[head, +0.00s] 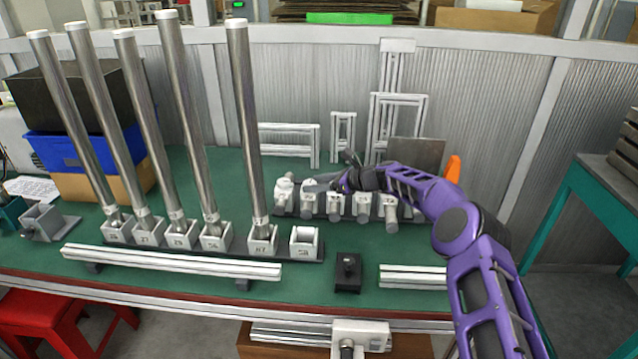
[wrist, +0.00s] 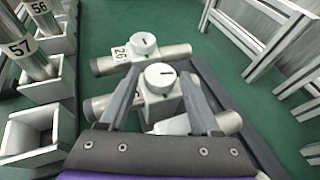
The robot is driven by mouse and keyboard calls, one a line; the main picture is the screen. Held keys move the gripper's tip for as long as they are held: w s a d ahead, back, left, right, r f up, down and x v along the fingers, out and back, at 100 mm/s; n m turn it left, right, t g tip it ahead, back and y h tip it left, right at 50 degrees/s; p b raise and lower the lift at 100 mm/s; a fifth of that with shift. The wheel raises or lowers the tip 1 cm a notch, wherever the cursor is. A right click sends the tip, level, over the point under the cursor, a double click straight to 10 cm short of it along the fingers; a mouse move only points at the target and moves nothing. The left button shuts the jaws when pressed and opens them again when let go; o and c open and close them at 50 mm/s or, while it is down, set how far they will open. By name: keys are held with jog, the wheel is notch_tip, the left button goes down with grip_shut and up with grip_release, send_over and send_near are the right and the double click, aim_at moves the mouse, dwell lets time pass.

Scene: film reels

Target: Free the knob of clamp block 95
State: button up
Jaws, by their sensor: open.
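A row of white clamp blocks, each with a short metal tube, sits on a dark rail (head: 347,217) at the right of the green bench. My gripper (head: 312,185) is open over the left part of this row. In the wrist view my gripper (wrist: 160,75) has its fingers on either side of a white round knob (wrist: 160,78) with a dark mark lying roughly crosswise. The label of that block is hidden, so I cannot confirm it is clamp block 95. Beyond it stands the block labelled 26 (wrist: 120,53), its knob (wrist: 143,43) marked roughly lengthwise.
Tall metal tubes (head: 245,120) stand in numbered white sockets at the left; the socket at the row's right end (head: 305,243) is empty. A black block (head: 348,273) lies in front. White frames (head: 397,128) stand behind the clamp row. A white bar (head: 170,262) lies along the front.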

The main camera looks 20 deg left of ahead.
jog(key=p+v, duration=0.1)
jog(key=v, duration=1.6)
jog(key=shift+d, duration=0.3)
jog(key=shift+s, duration=0.15)
